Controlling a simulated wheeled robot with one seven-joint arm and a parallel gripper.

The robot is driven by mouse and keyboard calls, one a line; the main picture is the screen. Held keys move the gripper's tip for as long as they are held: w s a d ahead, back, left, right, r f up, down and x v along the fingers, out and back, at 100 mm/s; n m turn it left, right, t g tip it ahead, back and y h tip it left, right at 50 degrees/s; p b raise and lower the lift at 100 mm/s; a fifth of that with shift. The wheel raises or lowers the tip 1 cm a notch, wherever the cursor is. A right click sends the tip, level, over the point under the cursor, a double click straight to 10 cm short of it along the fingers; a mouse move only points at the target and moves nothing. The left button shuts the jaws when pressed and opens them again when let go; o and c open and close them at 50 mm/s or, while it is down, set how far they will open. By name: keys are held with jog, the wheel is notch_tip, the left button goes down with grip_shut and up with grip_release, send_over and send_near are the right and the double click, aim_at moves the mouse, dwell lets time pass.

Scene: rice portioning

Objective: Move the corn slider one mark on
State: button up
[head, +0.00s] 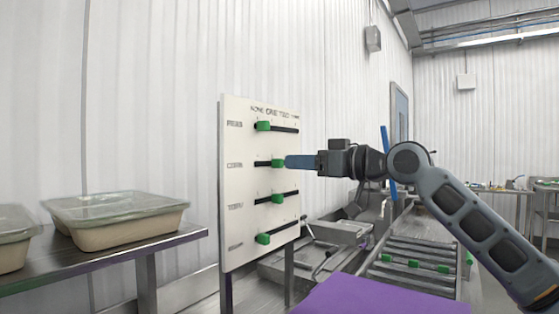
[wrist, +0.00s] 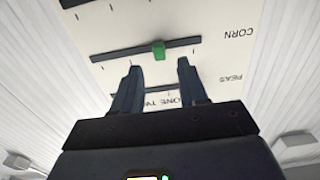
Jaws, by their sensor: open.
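The white slider board (head: 233,190) stands upright at the centre of the head view. The green corn slider (head: 278,163) is in the second slot from the top, around the middle of its dark slot (head: 262,164). My gripper (head: 290,161) reaches it from the right, and its blue fingers hide the slot's right part. In the wrist view the board appears upside down. There the corn slider (wrist: 158,49) lies just beyond the tips of my open gripper (wrist: 158,66), roughly centred between them, with no visible contact.
Green peas (head: 263,126), tofu (head: 278,198) and lowest (head: 263,239) sliders share the board, close above and below. A lidded tub (head: 125,235) rests on a metal shelf (head: 185,234) at left. A purple surface (head: 375,297) is below; a roller conveyor (head: 410,262) is at right.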

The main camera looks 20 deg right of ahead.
aim_at(282, 162)
jog(key=shift+p+x, duration=0.4)
jog(key=shift+x, duration=2.15)
jog(key=shift+c, duration=0.4)
grip_shut()
